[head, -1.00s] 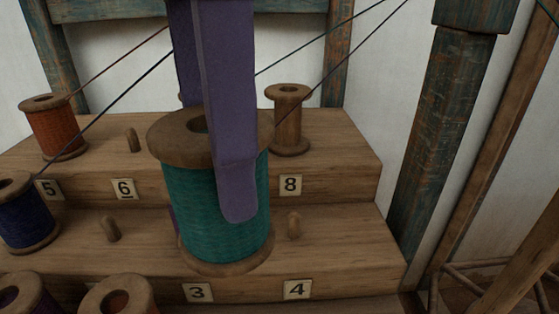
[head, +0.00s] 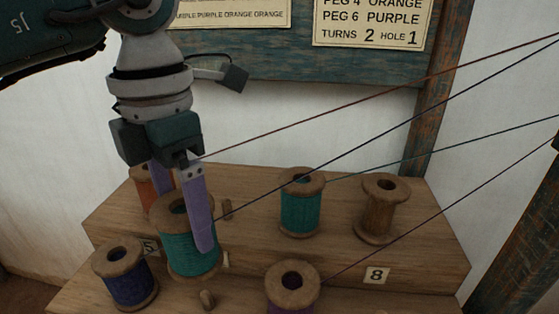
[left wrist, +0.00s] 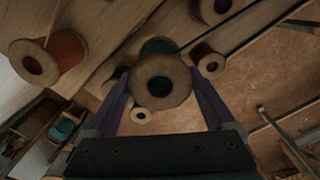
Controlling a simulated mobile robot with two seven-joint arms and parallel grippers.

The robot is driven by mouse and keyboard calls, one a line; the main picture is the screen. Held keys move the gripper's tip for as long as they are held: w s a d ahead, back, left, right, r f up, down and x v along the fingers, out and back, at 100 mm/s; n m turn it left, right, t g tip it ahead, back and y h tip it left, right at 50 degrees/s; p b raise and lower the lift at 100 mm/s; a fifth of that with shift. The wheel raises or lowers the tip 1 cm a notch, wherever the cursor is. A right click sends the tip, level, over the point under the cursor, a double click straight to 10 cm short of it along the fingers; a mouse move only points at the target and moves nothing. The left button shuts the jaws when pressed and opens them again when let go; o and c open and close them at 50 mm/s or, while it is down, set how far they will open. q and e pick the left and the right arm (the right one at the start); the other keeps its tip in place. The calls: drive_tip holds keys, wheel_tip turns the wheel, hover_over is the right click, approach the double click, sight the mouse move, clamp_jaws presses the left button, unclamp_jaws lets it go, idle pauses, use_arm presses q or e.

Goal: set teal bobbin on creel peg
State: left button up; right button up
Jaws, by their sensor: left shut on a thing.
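My left gripper (head: 192,238) is shut on a teal bobbin (head: 178,254), with one purple finger across its near side. The bobbin looks roughly upright, in front of the creel's upper step; any gap below it cannot be judged. In the left wrist view its wooden flange (left wrist: 162,72) sits between both fingers. A bare creel peg (head: 227,209) stands behind it to the right, and another bare peg (head: 207,299) is on the lower step. A second teal bobbin (head: 301,210) sits on the upper step. My right gripper is not in view.
An orange bobbin (head: 142,184) is partly hidden behind the left gripper. A blue bobbin (head: 130,284) is at lower left, a purple one (head: 292,290) at the lower edge. Threads cross above the steps.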

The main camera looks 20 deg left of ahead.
use_arm(q)
drive_tip(key=shift+f+b, duration=4.05)
drive_tip(key=shift+f, duration=0.95)
drive_tip(key=o, duration=1.2)
drive_tip(key=shift+c, duration=0.2)
drive_tip(key=shift+r, duration=0.1)
wheel_tip(320, 180, up, 7)
drive_tip(key=p, duration=0.5)
drive_tip(key=shift+p, duration=0.3)
drive_tip(key=shift+d, duration=0.15)
